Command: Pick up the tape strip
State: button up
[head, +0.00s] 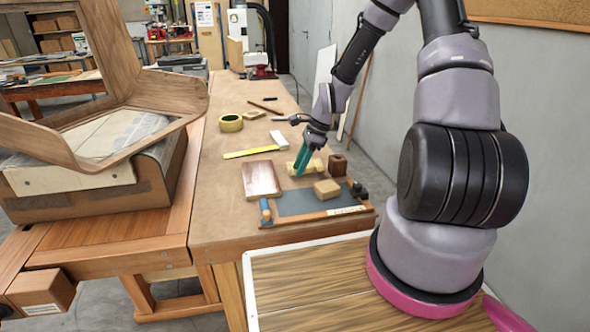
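A pale yellow piece (313,166), which may be the tape strip, lies on the workbench below my gripper; I cannot make out its exact shape. My gripper (299,171) has teal fingers and points down in front of this piece, hiding part of it. The fingers look close together, but I cannot tell whether they are open, shut or touching anything.
A dark mat with a wooden edge (290,203) lies nearest, with a tan block (327,189) on it. A brown board (261,179), a try square (256,152) and a dark wooden block (337,165) lie around my gripper. A bent wooden frame (60,135) stands at left.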

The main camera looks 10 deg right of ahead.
grip_shut()
jog(key=shift+r, duration=0.15)
notch_tip(320, 180, up, 15)
jog(key=shift+f, duration=0.2)
dwell(1.5)
jog(key=shift+s+r, duration=0.1)
jog(key=shift+s, duration=0.05)
